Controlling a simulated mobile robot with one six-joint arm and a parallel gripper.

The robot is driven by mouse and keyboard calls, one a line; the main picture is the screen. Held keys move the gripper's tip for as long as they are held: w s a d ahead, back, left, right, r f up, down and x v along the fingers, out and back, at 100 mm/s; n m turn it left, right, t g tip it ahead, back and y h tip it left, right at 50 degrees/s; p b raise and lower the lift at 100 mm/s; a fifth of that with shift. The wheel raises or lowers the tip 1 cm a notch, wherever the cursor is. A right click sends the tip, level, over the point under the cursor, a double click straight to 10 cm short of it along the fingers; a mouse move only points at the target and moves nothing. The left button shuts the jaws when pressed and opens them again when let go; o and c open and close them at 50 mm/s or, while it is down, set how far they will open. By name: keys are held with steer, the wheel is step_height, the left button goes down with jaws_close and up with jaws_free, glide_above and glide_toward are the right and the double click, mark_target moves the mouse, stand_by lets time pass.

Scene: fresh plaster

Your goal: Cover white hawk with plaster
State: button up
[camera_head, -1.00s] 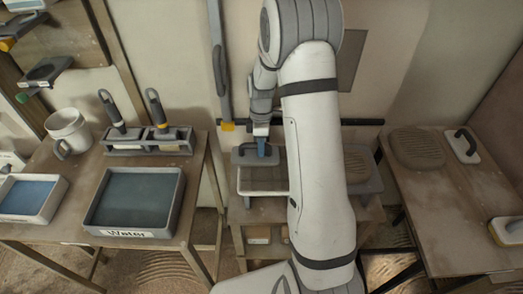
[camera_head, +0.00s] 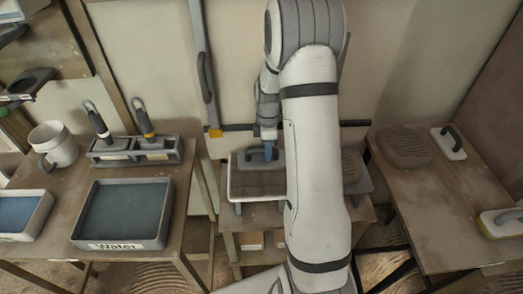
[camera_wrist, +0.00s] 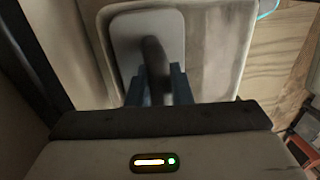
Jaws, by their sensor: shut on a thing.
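My gripper (camera_wrist: 158,88) is shut on the dark handle (camera_wrist: 154,58) of a flat tool with a pale grey plate (camera_wrist: 125,32). In the head view my gripper (camera_head: 270,153) is above the middle stand, partly hidden by my arm. Below the tool is a wider pale-rimmed board or tray (camera_wrist: 222,75), which shows in the head view as a white-rimmed rectangle (camera_head: 257,197) with a brownish-grey inside. It may be the white hawk; I cannot tell. Whether the plate touches it is unclear. A tan rounded heap (camera_head: 351,166) lies to the right on a grey base, partly behind my arm.
A water tray (camera_head: 122,243), a tool rack (camera_head: 135,157) and a white mug (camera_head: 52,146) stand on the left table. The right table holds a tan rounded mass (camera_head: 403,146), a white float (camera_head: 449,146) and a yellow-edged float (camera_head: 500,224). The wall is close behind.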

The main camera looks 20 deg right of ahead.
mark_target(250, 150)
steer(key=shift+s+d+f, duration=0.1)
steer(key=shift+s+d, duration=0.2)
steer(key=shift+d, duration=0.5)
steer(key=shift+s+d, duration=0.25)
steer(key=shift+d, duration=0.5)
steer(key=shift+w+a, duration=0.45)
steer(key=shift+a, duration=1)
steer(key=shift+w+a, duration=0.5)
steer(key=shift+a, duration=0.95)
steer(key=shift+w+a, duration=0.45)
steer(key=shift+a, duration=1)
steer(key=shift+r+p, duration=2.15)
steer(key=shift+r, duration=1.5)
steer(key=shift+f, duration=0.1)
